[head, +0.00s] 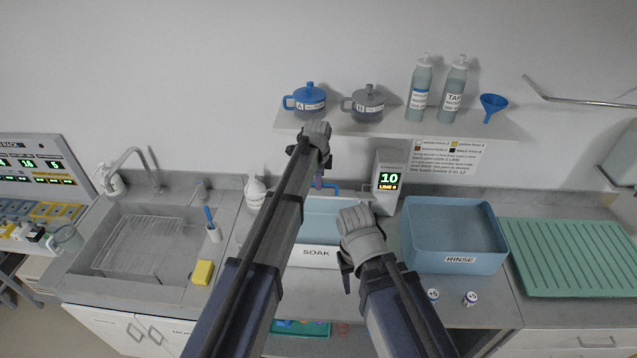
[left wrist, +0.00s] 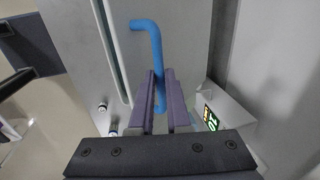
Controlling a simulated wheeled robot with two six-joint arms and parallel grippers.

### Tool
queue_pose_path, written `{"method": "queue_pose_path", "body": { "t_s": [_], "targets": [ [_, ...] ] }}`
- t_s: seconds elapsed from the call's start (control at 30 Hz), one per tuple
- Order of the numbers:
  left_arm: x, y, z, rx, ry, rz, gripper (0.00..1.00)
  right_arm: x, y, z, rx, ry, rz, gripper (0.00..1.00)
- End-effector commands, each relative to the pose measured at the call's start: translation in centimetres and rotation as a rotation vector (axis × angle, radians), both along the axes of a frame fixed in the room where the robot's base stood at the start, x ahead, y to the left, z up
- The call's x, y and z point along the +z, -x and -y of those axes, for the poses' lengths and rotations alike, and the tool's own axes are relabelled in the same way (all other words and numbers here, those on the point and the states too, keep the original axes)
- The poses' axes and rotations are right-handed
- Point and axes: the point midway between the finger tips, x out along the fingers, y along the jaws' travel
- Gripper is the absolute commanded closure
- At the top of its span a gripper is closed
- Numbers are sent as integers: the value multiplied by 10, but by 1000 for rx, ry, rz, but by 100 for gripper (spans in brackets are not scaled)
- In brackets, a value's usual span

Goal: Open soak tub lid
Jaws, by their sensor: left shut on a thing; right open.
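The soak tub (head: 316,253), with a white SOAK label on its front, stands at the middle of the counter. My left gripper (head: 318,182) is at the tub's back edge, shut on the blue lid handle (head: 335,187). In the left wrist view the bent blue handle (left wrist: 152,35) runs between the purple fingers of my left gripper (left wrist: 160,85). My left arm covers much of the tub, so I cannot tell how far the lid is raised. My right gripper (head: 345,275) is open and empty by the tub's front right corner.
A display unit (head: 388,182) reading 10 stands close right of the handle, with the blue rinse tub (head: 456,258) beyond it. A shelf (head: 420,127) with pots and bottles hangs above. A sink (head: 150,245) is at left. Two small vials (head: 470,298) stand at front right.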

Motion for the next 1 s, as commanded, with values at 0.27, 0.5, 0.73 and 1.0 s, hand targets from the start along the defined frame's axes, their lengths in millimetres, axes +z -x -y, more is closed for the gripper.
{"method": "queue_pose_path", "body": {
  "t_s": [0.27, 0.5, 0.73, 1.0],
  "targets": [
    [0, -3, 0, 1, 0, 7, 60, -1, 0, 0, 0, 0, 0, 50],
    [0, -1, 0, 0, 1, 4, 55, 0, 0, 0, 0, 0, 0, 50],
    [-13, 11, 0, 0, 1, 4, 55, -13, 0, 0, 0, 0, 0, 50],
    [-53, 44, 0, -1, 1, 3, 55, -53, 0, 0, 0, 0, 0, 50]
  ]
}}
